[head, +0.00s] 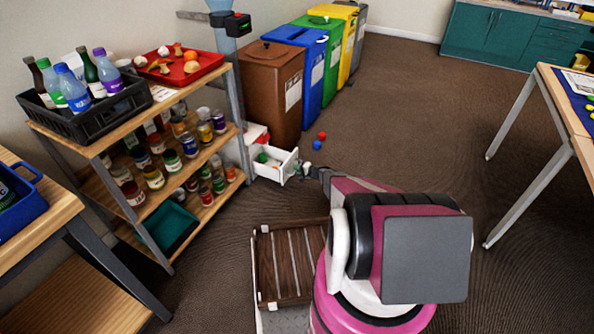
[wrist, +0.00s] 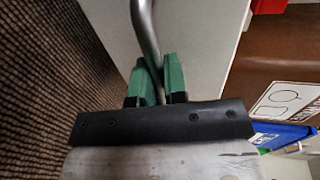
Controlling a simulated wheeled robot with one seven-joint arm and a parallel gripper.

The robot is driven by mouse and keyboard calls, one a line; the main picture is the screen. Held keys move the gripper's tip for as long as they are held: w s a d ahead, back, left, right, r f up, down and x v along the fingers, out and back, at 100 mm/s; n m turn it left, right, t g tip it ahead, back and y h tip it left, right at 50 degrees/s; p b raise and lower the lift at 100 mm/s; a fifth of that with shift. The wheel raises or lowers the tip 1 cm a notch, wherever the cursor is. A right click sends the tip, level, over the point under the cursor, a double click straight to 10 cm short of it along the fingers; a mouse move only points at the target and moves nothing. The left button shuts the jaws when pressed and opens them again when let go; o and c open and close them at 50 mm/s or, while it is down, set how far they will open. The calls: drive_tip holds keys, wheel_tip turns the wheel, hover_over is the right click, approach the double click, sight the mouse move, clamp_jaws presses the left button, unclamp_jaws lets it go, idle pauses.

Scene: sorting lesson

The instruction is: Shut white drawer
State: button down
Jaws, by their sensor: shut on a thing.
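The white drawer (head: 288,168) stands pulled out, low down beside the shelf's right end in the head view. A small green thing and some pale things lie inside it. Its white front (wrist: 205,40) fills the middle of the wrist view, with a grey metal bar handle (wrist: 143,28). My gripper (wrist: 157,78) has its green fingers shut on the handle, one finger on each side. In the head view my gripper (head: 305,170) is small, at the drawer's front; the handle is hard to make out there.
A red ball (head: 322,135) and a blue ball (head: 317,145) lie on the floor near the drawer. A brown bin (head: 272,90) and other coloured bins stand behind. The wooden shelf (head: 140,215) with jars is at left, a table (head: 560,110) at right.

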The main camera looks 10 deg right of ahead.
drive_tip(key=r+x, duration=0.1)
drive_tip(key=x, duration=0.5)
drive_tip(key=r+x, duration=0.1)
drive_tip(key=x, duration=0.6)
drive_tip(key=r+x, duration=0.2)
drive_tip(key=x, duration=0.5)
drive_tip(key=shift+w+a, duration=0.25)
drive_tip(key=shift+a, duration=0.1)
drive_tip(key=c, duration=1.2)
unclamp_jaws()
drive_tip(key=shift+w+a, duration=0.1)
drive_tip(key=shift+a, duration=0.05)
drive_tip(key=shift+r, duration=0.1)
drive_tip(key=v, duration=1.1)
